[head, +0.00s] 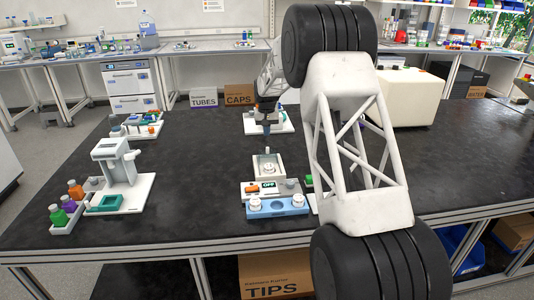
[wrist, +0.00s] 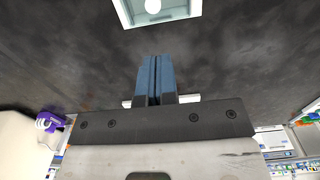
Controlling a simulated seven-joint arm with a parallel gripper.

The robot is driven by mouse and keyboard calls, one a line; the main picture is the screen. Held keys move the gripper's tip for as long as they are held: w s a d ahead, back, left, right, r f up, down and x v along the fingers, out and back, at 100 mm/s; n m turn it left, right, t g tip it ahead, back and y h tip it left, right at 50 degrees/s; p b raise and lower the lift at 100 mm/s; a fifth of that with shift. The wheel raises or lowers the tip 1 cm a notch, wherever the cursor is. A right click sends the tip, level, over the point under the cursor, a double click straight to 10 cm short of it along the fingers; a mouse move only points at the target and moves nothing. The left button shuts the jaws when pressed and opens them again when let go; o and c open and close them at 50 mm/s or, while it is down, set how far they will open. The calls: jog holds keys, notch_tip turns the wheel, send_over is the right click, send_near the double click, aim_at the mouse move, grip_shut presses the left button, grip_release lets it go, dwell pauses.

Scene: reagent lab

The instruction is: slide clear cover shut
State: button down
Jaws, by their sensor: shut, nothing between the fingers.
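A small white instrument (head: 269,166) with an OFF display panel stands on the dark bench in the head view. It has a recessed, pale-framed top with a small round white piece inside. Its frame and round piece also show at the top edge of the wrist view (wrist: 128,18). I cannot make out the clear cover or its position. My gripper (head: 266,136) points down just behind the instrument, apart from it as far as I can see. In the wrist view its blue fingers (wrist: 155,62) are pressed together and empty.
A blue tray with round wells (head: 277,207) sits in front of the instrument. A white tray (head: 285,124) is behind my gripper. A white stand device (head: 118,165) and coloured bottles (head: 70,200) are at left. A large cream box (head: 405,98) is at right.

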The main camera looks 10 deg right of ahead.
aim_at(268, 148)
jog(key=c, duration=1.8)
grip_release()
jog(key=o, duration=0.5)
jog(key=shift+c, duration=0.2)
jog(key=shift+o, duration=1.2)
jog(key=shift+s+r+m, duration=0.1)
jog(key=shift+s+m, duration=0.05)
jog(key=shift+m, duration=0.15)
jog(key=s+m, duration=0.1)
jog(key=m, duration=0.3)
jog(key=shift+s+r, duration=0.35)
jog(key=m, duration=0.1)
jog(key=s+m, duration=0.1)
jog(key=m, duration=0.1)
jog(key=s+m, duration=0.1)
jog(key=shift+r, duration=0.35)
jog(key=shift+f, duration=0.1)
jog(key=shift+f, duration=3.8)
grip_shut()
